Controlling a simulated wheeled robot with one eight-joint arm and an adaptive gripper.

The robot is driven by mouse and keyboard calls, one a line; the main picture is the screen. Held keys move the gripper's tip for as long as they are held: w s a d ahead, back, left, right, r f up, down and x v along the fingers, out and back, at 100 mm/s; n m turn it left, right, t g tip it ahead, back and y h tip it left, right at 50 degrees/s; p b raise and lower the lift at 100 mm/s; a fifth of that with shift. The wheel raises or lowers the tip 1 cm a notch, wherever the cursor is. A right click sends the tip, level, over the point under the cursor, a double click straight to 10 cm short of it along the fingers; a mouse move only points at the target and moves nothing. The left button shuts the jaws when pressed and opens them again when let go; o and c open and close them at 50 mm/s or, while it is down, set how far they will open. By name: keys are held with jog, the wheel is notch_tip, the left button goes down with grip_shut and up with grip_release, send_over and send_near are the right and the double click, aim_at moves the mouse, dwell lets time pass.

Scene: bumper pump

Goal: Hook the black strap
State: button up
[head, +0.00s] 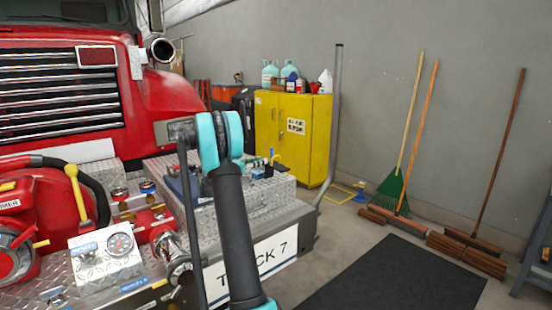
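My arm, dark grey with teal joints, rises just right of the strip and covers part of the bumper. I cannot make out my gripper; it is hidden behind the arm or out of the picture.
The red truck's diamond-plate bumper (292,212) carries a gauge panel (106,253), valves and a red pump (40,215). A yellow cabinet (305,145), a grey post (332,120) and leaning brooms (415,135) stand behind. A dark mat (400,275) lies on the floor at right.

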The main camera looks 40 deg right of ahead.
aim_at(277, 170)
jog(key=d, duration=1)
jog(key=shift+w, duration=0.35)
jog(key=shift+c, duration=0.6)
grip_shut()
